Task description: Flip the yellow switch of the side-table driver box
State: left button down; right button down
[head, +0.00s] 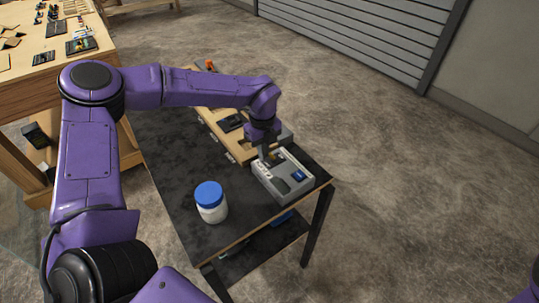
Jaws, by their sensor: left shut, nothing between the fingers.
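The driver box (279,187) is a grey box with a blue part (299,175) on its top. It sits near the right end of the dark side table (177,181). My left gripper (266,158) is shut and points down at the far left part of the box top. A small yellowish spot (273,157) shows right beside the fingertips; it may be the yellow switch, but it is too small to tell its position. I cannot tell whether the fingers touch it. My right gripper is out of view.
A white jar with a blue lid (210,199) stands on the table left of the box. A wooden tray (228,132) with dark parts lies behind the box. A wooden workbench (50,58) with small items stands at the upper left. Open concrete floor lies to the right.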

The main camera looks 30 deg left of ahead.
aim_at(272, 156)
pick_arm(q)
jog(key=shift+f+b, duration=0.55)
jog(key=shift+f, duration=0.2)
jog(key=shift+w, duration=0.1)
jog(key=shift+w+d, duration=0.2)
jog(key=shift+w, duration=0.3)
jog(key=shift+b, duration=0.3)
jog(key=shift+w+d, duration=0.25)
jog(key=shift+w, duration=0.3)
